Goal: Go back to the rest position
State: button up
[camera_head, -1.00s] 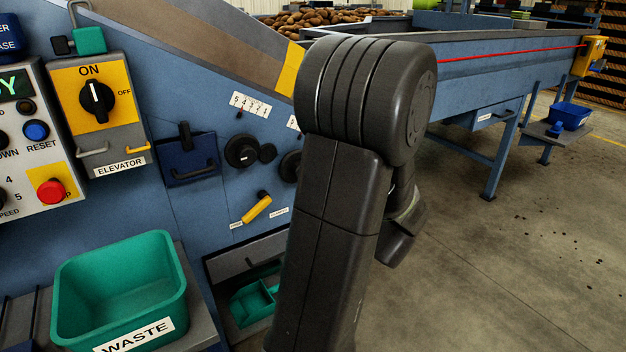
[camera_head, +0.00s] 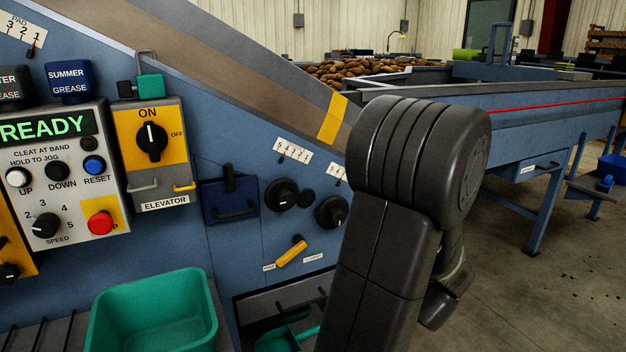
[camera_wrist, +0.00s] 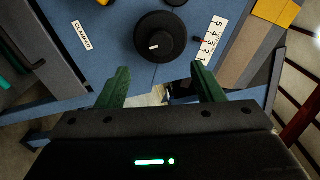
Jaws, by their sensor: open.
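My gripper (camera_wrist: 160,90) shows in the wrist view with its two green fingers spread apart and nothing between them. A black knob (camera_wrist: 160,37) on the blue panel lies beyond the fingertips, apart from them. A number scale (camera_wrist: 211,42) is to its right and a "CLAMPED" label (camera_wrist: 82,36) to its left. In the head view my dark arm stands folded at right of centre, and my gripper is hidden behind it or too unclear to make out.
The head view shows a control box with a "READY" display (camera_head: 45,126), an elevator switch (camera_head: 151,142), a yellow lever (camera_head: 291,252) and a green bin (camera_head: 150,315). Potatoes (camera_head: 365,69) lie on the machine behind. Open floor (camera_head: 510,290) is at the right.

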aim_at(339, 219)
jog(key=b+x, duration=0.1)
jog(key=x, duration=1)
jog(key=shift+w, duration=0.15)
